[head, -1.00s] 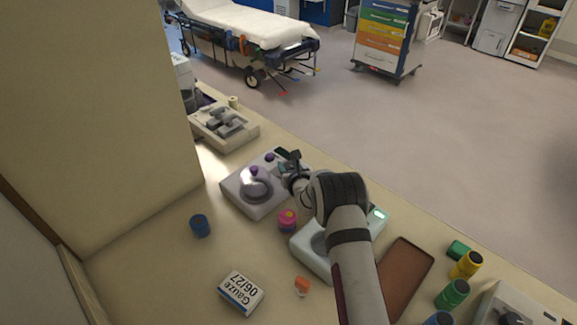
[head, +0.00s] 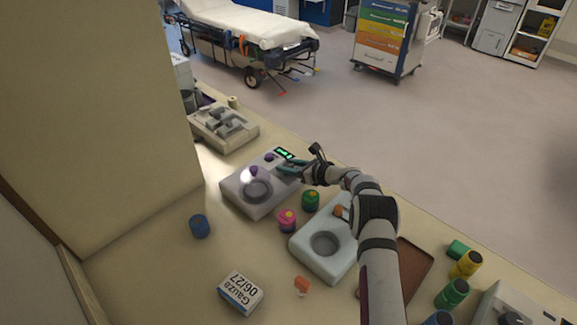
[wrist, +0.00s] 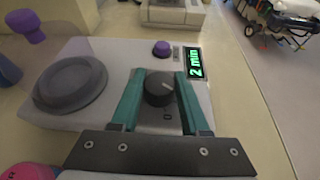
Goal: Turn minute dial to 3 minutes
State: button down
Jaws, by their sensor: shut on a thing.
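The minute dial (wrist: 160,89) is a dark round knob with a pale pointer line, on top of a light grey device (head: 235,187). The device's green display (wrist: 195,64) reads "2 min" in the wrist view; it also glows in the head view (head: 284,153). My gripper (head: 288,167) is at the device's right corner. In the wrist view its teal fingers (wrist: 159,74) stand on either side of the dial, shut on it. In the head view the dial is hidden by my gripper.
A pink jar (head: 287,220) and a green jar (head: 310,200) stand close in front. A second device (head: 312,262) with a round well lies under my arm.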

jog(key=shift+n+g+y, duration=0.5)
jog(key=shift+n, duration=0.2)
jog(key=shift+a+r+n+g+y, duration=0.1)
jog(key=shift+r+n+g+y, duration=0.05)
jog(key=shift+n+g+y, duration=0.2)
jog(key=shift+c, duration=2)
grip_release()
jog(key=v, duration=1.5)
jog(key=shift+d+r, duration=0.2)
jog(key=shift+d, duration=0.15)
jog(key=shift+s, duration=0.1)
